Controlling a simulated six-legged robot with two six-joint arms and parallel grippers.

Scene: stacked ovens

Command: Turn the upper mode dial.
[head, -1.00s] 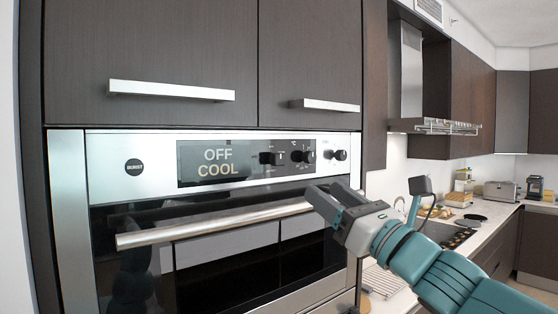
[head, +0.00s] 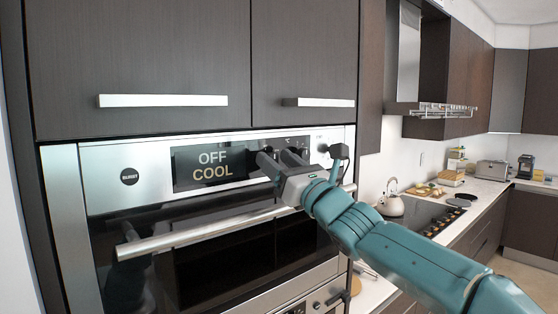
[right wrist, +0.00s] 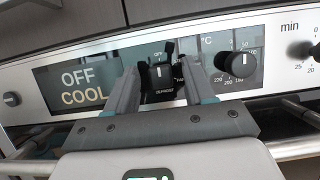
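The upper mode dial (right wrist: 160,72) is a black knob on the upper oven's steel control panel, right of the display (right wrist: 79,88). Its white mark points up. The display (head: 210,166) reads OFF COOL. My right gripper (head: 278,158) is in front of the panel at the dial, which it mostly hides in the head view. In the right wrist view its two fingers (right wrist: 158,80) stand apart, one on each side of the dial. I cannot tell whether either finger touches it. My left gripper is in neither view.
A temperature dial (right wrist: 236,62) sits close to the right of the right finger, with a timer dial (right wrist: 315,52) beyond. The oven's bar handle (head: 190,235) runs below the panel. Cabinet handles (head: 163,100) stick out above. A counter with a kettle (head: 391,204) is at the right.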

